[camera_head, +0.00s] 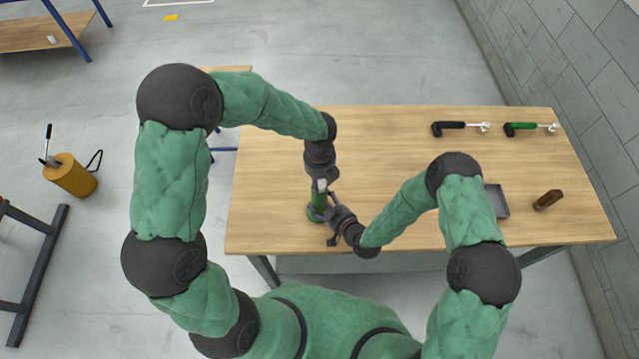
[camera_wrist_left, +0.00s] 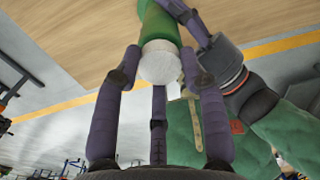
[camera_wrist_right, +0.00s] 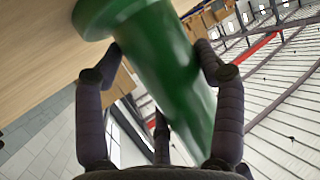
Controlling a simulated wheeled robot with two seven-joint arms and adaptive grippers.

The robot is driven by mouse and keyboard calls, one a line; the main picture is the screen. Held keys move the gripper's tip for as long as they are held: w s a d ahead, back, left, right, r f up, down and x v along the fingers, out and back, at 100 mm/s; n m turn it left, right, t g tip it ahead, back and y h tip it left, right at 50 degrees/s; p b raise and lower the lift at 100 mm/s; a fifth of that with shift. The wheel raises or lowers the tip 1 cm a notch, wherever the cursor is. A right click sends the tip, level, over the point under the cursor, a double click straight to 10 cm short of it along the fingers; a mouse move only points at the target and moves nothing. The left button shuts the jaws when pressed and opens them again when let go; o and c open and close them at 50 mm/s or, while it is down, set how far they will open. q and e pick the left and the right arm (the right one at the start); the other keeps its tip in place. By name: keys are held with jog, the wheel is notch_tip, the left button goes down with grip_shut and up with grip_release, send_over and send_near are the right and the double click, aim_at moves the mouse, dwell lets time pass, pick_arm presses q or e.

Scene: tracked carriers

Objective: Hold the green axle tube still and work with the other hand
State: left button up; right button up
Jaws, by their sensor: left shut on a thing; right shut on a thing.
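The green axle tube (camera_head: 318,199) stands near the front left edge of the wooden table, its wide round foot lowest. A light grey rounded piece (camera_wrist_left: 159,62) is at its top end. My left gripper (camera_head: 322,183) comes from above and is shut on this light grey piece; the fingers sit on both sides of it in the left wrist view. My right gripper (camera_head: 328,210) comes from the right and is shut around the green tube's body, which fills the middle of the right wrist view (camera_wrist_right: 165,75). The fingers hide part of the tube in the head view.
On the table (camera_head: 270,180), a black-handled tool (camera_head: 460,128) and a green-handled tool (camera_head: 530,128) lie at the back right. A grey tray (camera_head: 498,202) and a brown block (camera_head: 547,200) are at the right. The table's back middle is clear.

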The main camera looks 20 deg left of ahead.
pick_arm(q)
jog(key=m, duration=0.3)
dwell(0.4)
jog(key=m, duration=0.4)
jog(key=shift+m, duration=0.3)
jog(key=o, duration=1)
